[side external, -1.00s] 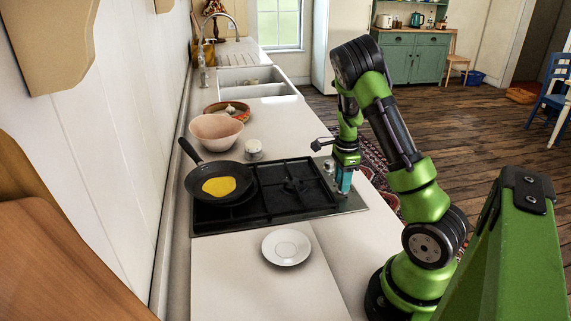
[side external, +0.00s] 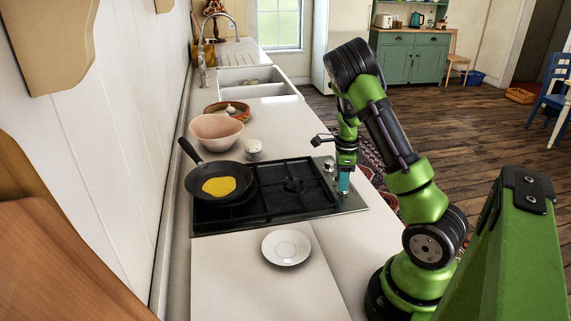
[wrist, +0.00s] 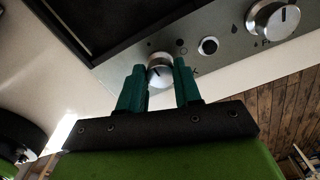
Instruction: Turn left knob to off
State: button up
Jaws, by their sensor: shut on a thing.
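The left knob (wrist: 160,72) is silver and sits at the stove's control strip in the wrist view, between the two teal fingers of my gripper (wrist: 160,85). My gripper is shut on this knob, with a finger on either side. The knob's dark pointer line shows only in part, so its setting is hard to read. In the side view my gripper (side external: 343,186) reaches down at the stove's right edge and hides the left knob. The other knob (wrist: 272,20) is silver with a dark line and stands apart at the upper right; it also shows in the side view (side external: 329,165).
The black gas stove (side external: 290,205) holds a dark pan (side external: 232,169) with a yellow food in it. A white saucer (side external: 287,247) lies on the counter in front. A pink bowl (side external: 216,130) and a small white jar (side external: 253,149) stand behind. A small round button (wrist: 208,45) sits between the knobs.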

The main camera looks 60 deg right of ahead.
jog(key=o, duration=1)
jog(key=shift+o, duration=0.2)
notch_tip(320, 180, up, 17)
jog(key=w+a+n+t+y, duration=0.1)
jog(key=w+a+n+t, duration=0.2)
jog(key=a+n, duration=1.25)
jog(key=s+a+r+n+t, duration=0.2)
jog(key=a+n, duration=0.3)
jog(key=a, duration=0.3)
jog(key=s+a+r+n+t+y, duration=0.1)
jog(key=s+a+r+n+t, duration=0.1)
jog(key=a+n, duration=0.4)
jog(key=s+a+r, duration=0.1)
jog(key=s+a, duration=0.1)
jog(key=a, duration=0.1)
jog(key=shift+s+a, duration=0.15)
jog(key=shift+s, duration=0.25)
